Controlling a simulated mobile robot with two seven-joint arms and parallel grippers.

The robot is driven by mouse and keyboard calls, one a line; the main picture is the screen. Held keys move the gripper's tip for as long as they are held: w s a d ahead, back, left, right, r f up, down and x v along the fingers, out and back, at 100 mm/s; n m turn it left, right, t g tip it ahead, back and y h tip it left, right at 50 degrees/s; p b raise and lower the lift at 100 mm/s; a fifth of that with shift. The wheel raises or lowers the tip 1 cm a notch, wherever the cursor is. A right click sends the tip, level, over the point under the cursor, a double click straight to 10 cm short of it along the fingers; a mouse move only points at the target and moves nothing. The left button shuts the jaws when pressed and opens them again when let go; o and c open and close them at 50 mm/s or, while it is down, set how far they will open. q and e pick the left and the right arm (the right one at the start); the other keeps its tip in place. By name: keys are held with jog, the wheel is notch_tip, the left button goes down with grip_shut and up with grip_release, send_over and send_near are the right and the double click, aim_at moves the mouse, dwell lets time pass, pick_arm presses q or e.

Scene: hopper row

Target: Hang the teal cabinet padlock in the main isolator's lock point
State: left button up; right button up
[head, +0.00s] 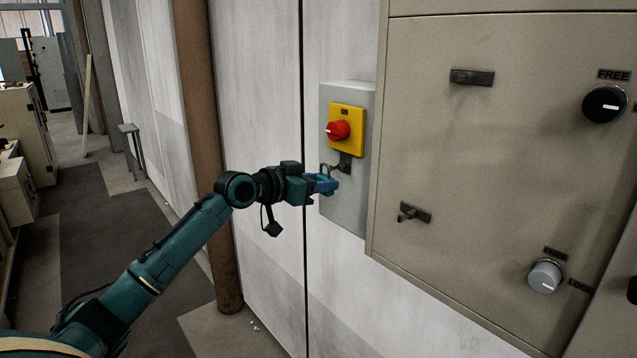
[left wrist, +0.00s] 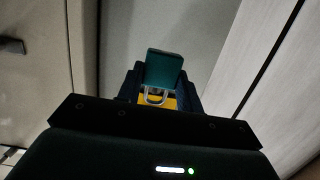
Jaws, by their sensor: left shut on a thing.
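The main isolator is a grey box (head: 354,205) on the wall with a yellow plate (head: 346,117) and a red rotary knob (head: 337,131). A dark lock point tab (head: 345,162) sits just below the yellow plate. My left gripper (head: 327,184) is in front of the box, just below the lock point, shut on the teal padlock. The padlock body (left wrist: 164,70) shows between the fingers in the left wrist view, its metal shackle (left wrist: 155,97) in front of the yellow plate (left wrist: 169,102). In the head view a thin shackle shape (head: 327,168) shows beside the tab; whether it passes through is unclear. My right gripper is out of view.
A beige cabinet (head: 500,150) stands close on the right with a black knob (head: 604,104), a grey knob (head: 545,276) and dark brackets (head: 472,76). A brown column (head: 205,150) rises behind my left arm. Floor at the left is open, with a small stool (head: 130,145) farther back.

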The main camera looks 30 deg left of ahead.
pick_arm(q)
jog(key=shift+r+x, duration=0.15)
jog(key=shift+x, duration=0.55)
jog(key=shift+r+x, duration=0.1)
jog(key=shift+x, duration=0.55)
jog(key=shift+f, duration=0.1)
jog(key=shift+f, duration=0.3)
dwell(0.3)
jog(key=o, duration=1.1)
